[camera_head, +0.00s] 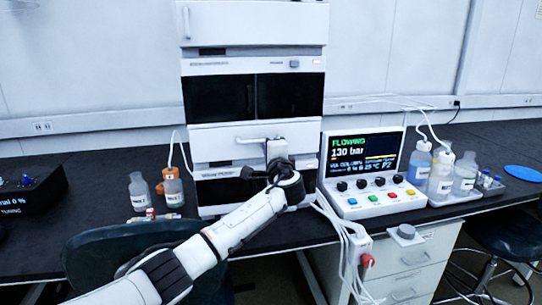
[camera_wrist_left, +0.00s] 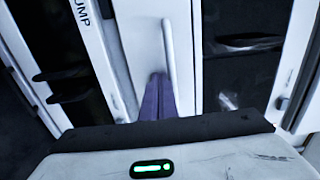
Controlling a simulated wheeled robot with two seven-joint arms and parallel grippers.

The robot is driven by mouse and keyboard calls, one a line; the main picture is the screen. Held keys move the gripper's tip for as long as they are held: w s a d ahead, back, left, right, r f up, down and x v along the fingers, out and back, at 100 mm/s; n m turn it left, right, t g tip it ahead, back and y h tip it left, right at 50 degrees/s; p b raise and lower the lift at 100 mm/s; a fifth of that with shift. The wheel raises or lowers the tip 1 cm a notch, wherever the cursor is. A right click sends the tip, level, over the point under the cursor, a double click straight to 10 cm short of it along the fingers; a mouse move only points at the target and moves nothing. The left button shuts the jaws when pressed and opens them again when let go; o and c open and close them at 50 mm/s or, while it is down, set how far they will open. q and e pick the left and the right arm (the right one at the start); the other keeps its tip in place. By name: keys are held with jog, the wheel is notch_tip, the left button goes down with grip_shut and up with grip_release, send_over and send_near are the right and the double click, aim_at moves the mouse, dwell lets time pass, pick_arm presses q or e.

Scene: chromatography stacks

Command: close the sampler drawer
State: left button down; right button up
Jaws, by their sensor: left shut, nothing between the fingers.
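The sampler drawer (camera_head: 218,145) is the white front panel in the middle of the instrument stack, below the dark double-door module. Its bar handle (camera_head: 250,140) shows just left of my gripper. I cannot tell how far the drawer stands out. My left gripper (camera_head: 277,150) is in front of the panel at the handle's right end and hides part of it. In the left wrist view my shut, empty fingers (camera_wrist_left: 157,98) point at the white drawer front (camera_wrist_left: 137,40), close beside the handle bar (camera_wrist_left: 168,45). Contact cannot be told. My right gripper is out of view.
A control box (camera_head: 365,170) with a lit screen stands right of the stack, with bottles (camera_head: 441,175) in a tray beyond it. Two bottles (camera_head: 173,187) stand left of the stack. A dark chair (camera_head: 110,255) is at the front left; a stool (camera_head: 505,235) is at the right.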

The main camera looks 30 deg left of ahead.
pick_arm(q)
jog(key=v, duration=1.4)
jog(key=shift+p, duration=0.35)
jog(key=s+d+f+g+h, duration=0.1)
jog(key=s+d+f+h, duration=0.2)
jog(key=f, duration=0.6)
jog(key=s+d+f+h, duration=0.3)
jog(key=s+d+f, duration=0.1)
jog(key=f, duration=0.6)
jog(key=s+d+f+g+h, duration=0.1)
jog(key=s+d+f+h, duration=0.2)
jog(key=f, duration=0.6)
jog(key=s+d+f+n+h, duration=0.2)
jog(key=s+f, duration=0.2)
jog(key=s, duration=0.4)
jog(key=s+d+f+n+g+h, duration=0.1)
jog(key=s+d+f+n+h, duration=0.1)
jog(key=s, duration=0.7)
jog(key=s+d+f+n+g+h, duration=0.1)
jog(key=s+d+f+n+h, duration=0.1)
jog(key=s+f, duration=0.4)
jog(key=s+d+n, duration=0.1)
jog(key=s+d, duration=0.1)
jog(key=s, duration=0.1)
jog(key=shift+d+f, duration=0.15)
jog(key=shift+f, duration=0.2)
